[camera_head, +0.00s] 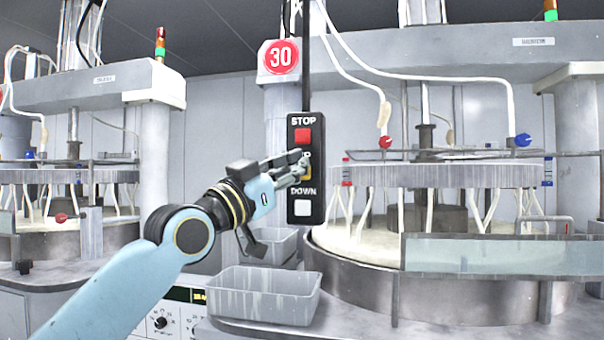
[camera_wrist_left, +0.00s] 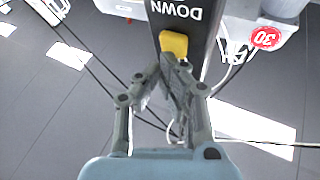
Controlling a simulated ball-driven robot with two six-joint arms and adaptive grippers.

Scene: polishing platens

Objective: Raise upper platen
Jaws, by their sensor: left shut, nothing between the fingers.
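The hanging black pendant (camera_head: 318,200) has a red STOP button (camera_head: 303,136), a yellow button in the middle and a white DOWN button (camera_head: 303,208). My left gripper (camera_head: 303,159) is shut and empty, its fingertips in front of the yellow button and largely hiding it and its label. In the left wrist view the yellow button (camera_wrist_left: 174,44) is right at the fingertips (camera_wrist_left: 167,68); I cannot tell whether they press it. The grey upper platen (camera_head: 437,175) hangs above the pale lower platen (camera_head: 350,246), with a gap between them. My right gripper is out of view.
A second polishing machine (camera_head: 75,88) stands at left. Grey bins (camera_head: 265,297) sit below the pendant. A clear guard (camera_head: 480,254) fronts the right basin, and white hoses (camera_head: 365,66) hang from above.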

